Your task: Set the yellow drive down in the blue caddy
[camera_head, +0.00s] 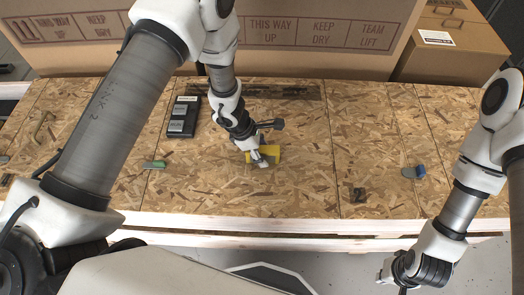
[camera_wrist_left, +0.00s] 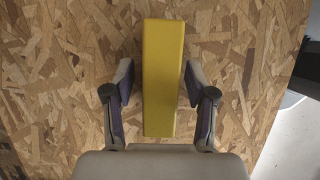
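The yellow drive (camera_head: 273,151) lies on the chipboard worktop near the middle of the head view. In the left wrist view the yellow drive (camera_wrist_left: 163,75) is a long block between the fingers. My left gripper (camera_head: 261,160) is over it, open, with one finger on each side and a visible gap to the drive, wider on the left. My right gripper (camera_head: 385,274) hangs in front of the table's front edge at lower right, away from the drive; its fingers are too small to read. I cannot make out a blue caddy in either view.
A dark handheld device (camera_head: 184,116) lies left of my left gripper. Large cardboard boxes (camera_head: 330,42) stand behind. Chipboard right of the drive is mostly clear.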

